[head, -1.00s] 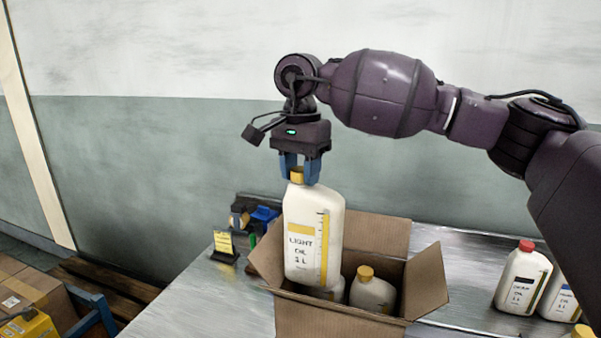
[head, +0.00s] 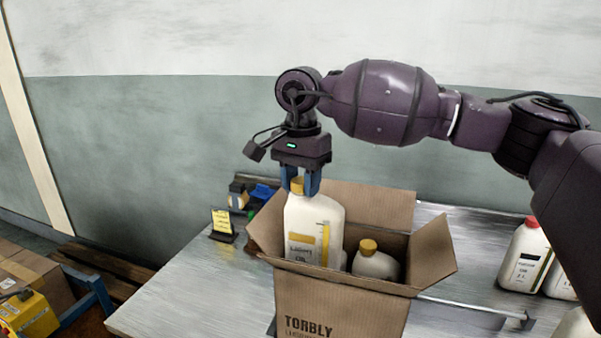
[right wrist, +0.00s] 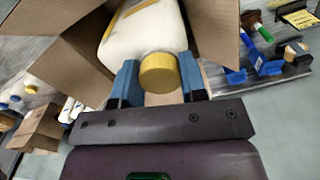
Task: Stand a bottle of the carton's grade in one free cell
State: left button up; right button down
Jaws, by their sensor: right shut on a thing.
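My right gripper (head: 300,181) is shut on the yellow cap of a white light-oil bottle (head: 306,222) with a yellow stripe. The bottle hangs upright, its lower part inside the open carton (head: 340,306), hidden by the front wall. The carton's print begins "TORBLY"; the line below is cut off. A second white bottle with a yellow cap (head: 376,262) stands in the carton to the right. In the right wrist view the held bottle's yellow cap (right wrist: 160,73) is between the blue fingers. The cell floor is hidden. My left gripper is not in view.
White bottles, one with a red cap (head: 525,255), stand on the metal table (head: 180,295) at the right. A yellow card on a stand (head: 222,224) and small blue and dark items (head: 262,194) are behind left. The carton flaps stand open around the bottles.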

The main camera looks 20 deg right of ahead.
aim_at(301, 223)
notch_tip(301, 223, down, 6)
jog(key=shift+b, duration=1.2)
jog(key=shift+f, duration=0.4)
notch_tip(301, 223, down, 2)
jog(key=shift+f+b, duration=0.2)
jog(key=shift+b, duration=0.45)
jog(key=shift+f+b, duration=0.95)
jog(key=shift+f, duration=1.7)
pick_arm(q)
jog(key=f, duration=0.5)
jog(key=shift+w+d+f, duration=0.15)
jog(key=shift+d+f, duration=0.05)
pick_arm(e)
jog(key=shift+f, duration=0.1)
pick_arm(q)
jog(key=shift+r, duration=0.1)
